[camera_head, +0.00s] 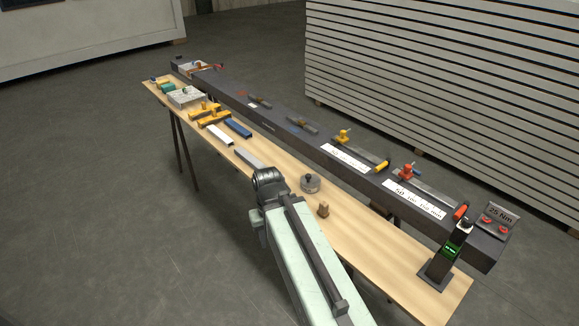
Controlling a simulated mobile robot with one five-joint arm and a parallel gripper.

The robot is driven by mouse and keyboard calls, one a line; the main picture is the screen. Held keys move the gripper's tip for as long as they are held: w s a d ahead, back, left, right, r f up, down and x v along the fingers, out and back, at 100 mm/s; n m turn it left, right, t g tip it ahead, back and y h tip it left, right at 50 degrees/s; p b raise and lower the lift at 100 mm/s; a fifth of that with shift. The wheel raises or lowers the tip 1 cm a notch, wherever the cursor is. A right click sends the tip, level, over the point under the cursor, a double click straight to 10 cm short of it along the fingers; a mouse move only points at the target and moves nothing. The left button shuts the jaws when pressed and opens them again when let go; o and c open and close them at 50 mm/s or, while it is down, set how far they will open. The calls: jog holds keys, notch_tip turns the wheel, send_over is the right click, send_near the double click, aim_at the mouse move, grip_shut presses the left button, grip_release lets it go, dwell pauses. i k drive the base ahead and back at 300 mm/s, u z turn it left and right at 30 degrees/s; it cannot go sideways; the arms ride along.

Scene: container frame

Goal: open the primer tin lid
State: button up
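A small round grey tin (311,184), which looks like the primer tin, stands on the wooden table just right of the dark joint of my arm. A small dark knob or lid part shows on its top. The top looks covered, but it is too small to tell how the lid sits. My pale green arm reaches up from the bottom of the picture to that dark joint, left of the tin and apart from it in the picture. My gripper's fingers do not show.
A long dark beam (285,130) runs along the table's (385,265) back edge, bearing clamps and labels. A small wooden block (323,210) stands in front of the tin. A black device with a green screen (451,249) stands at right. Yellow (213,118) and blue (238,129) pieces lie at left.

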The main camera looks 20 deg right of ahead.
aim_at(309, 180)
jog(key=u, duration=1.65)
jog(key=k, duration=0.75)
jog(key=z, duration=0.85)
jog(key=i, duration=1)
